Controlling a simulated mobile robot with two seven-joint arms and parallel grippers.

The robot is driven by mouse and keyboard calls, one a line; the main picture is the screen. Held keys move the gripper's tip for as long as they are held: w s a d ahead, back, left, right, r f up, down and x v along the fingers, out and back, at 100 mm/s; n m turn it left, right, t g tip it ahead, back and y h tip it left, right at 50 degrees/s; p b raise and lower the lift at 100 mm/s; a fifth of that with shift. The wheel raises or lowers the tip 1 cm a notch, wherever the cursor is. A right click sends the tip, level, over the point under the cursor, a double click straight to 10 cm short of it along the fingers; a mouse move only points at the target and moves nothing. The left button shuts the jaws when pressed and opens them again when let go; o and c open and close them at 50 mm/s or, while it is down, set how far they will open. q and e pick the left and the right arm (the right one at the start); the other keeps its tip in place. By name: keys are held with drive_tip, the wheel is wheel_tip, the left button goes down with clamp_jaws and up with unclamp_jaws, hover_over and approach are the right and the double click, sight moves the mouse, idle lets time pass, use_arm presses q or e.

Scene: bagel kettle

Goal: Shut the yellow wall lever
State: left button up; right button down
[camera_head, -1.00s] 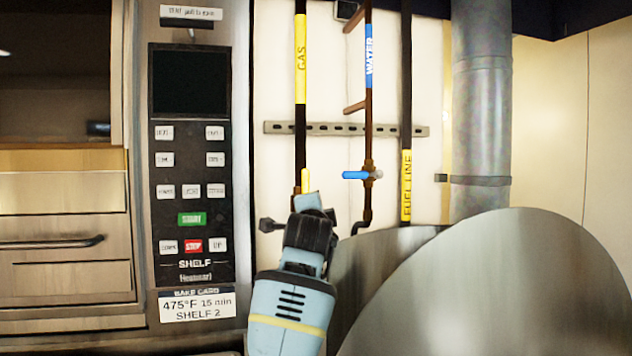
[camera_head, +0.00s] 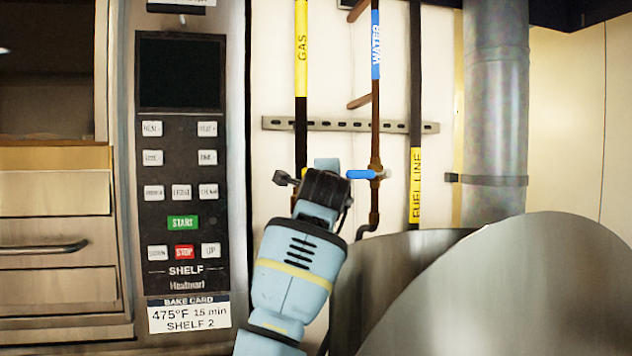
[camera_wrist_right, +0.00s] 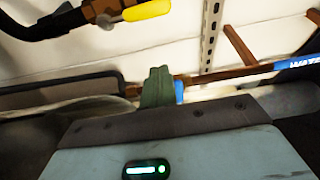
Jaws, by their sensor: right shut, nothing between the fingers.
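The yellow wall lever (camera_wrist_right: 147,11) shows at the top of the right wrist view, on a brass valve (camera_wrist_right: 104,8) of the dark gas pipe. It points roughly along the pipe's line. In the head view my right arm hides the lever below the pipe marked GAS (camera_head: 301,60). My right gripper (camera_wrist_right: 158,86) is shut and empty, its fingers together. It appears apart from the yellow lever in the wrist view. In the head view its fingertips are hidden behind my wrist. My left gripper is not in view.
A blue lever (camera_head: 361,174) on the water pipe (camera_head: 376,110) sits close right of my wrist. The fuel line (camera_head: 416,180) is farther right. A large metal kettle (camera_head: 500,290) fills the lower right. An oven control panel (camera_head: 181,180) stands left.

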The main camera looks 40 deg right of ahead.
drive_tip(key=x, duration=1)
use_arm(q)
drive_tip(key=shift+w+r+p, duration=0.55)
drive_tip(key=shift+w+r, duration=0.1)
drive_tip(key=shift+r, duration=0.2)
use_arm(e)
drive_tip(key=a, duration=0.1)
drive_tip(key=w+a, duration=0.1)
drive_tip(key=a, duration=0.1)
drive_tip(key=shift+w+a, duration=0.3)
drive_tip(key=shift+a, duration=0.1)
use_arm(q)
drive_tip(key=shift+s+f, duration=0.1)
